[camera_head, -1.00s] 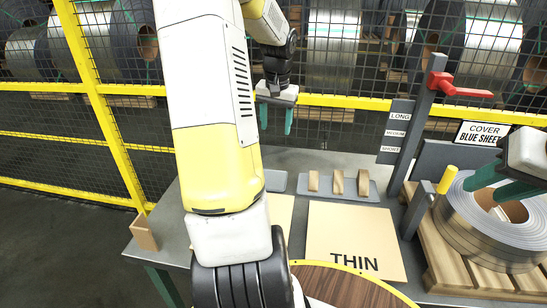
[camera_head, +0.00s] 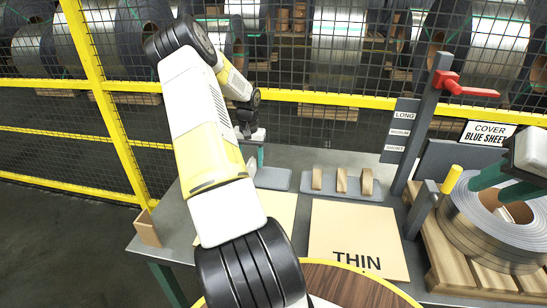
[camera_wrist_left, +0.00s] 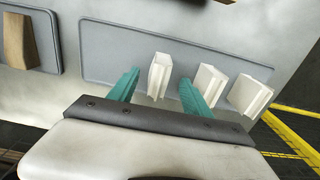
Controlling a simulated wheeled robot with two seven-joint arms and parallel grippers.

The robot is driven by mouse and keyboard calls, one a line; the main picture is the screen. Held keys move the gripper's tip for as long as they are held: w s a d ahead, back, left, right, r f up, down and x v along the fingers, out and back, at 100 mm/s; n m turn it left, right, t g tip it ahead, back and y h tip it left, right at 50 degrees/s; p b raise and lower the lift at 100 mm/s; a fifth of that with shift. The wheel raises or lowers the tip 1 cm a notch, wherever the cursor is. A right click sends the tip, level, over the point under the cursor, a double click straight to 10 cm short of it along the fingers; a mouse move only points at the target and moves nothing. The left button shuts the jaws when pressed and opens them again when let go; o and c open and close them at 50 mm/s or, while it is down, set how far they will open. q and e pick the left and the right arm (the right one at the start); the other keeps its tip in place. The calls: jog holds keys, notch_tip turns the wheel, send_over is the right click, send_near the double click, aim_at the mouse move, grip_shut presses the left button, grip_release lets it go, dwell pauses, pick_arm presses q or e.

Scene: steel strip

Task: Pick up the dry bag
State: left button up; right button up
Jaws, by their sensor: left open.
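Several white packets stand in a row on a grey tray (camera_wrist_left: 105,52) in the left wrist view; I take them to be the dry bags. One white packet (camera_wrist_left: 159,70) is between the fingertips of my left gripper (camera_wrist_left: 159,78), with gaps showing on both sides. Two others, a white packet (camera_wrist_left: 207,84) and the end white packet (camera_wrist_left: 249,95), are to the right. My left gripper (camera_head: 254,152) is open. In the head view my arm hides the packets, and only part of their tray (camera_head: 274,179) shows. My right gripper (camera_head: 505,184) is open and empty, above the steel coil.
Brown blocks (camera_head: 341,180) stand on the neighbouring tray. A THIN sheet (camera_head: 345,232) lies in front. The steel coil (camera_head: 478,235) sits on a pallet at right. A post with a red handle (camera_head: 465,87) rises behind. A brown box (camera_head: 147,230) sits at the left table edge.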

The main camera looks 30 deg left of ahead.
aim_at(251, 162)
pick_arm(q)
jog(key=shift+f, duration=0.8)
grip_shut()
notch_tip(251, 162, up, 10)
jog(key=shift+r, duration=0.1)
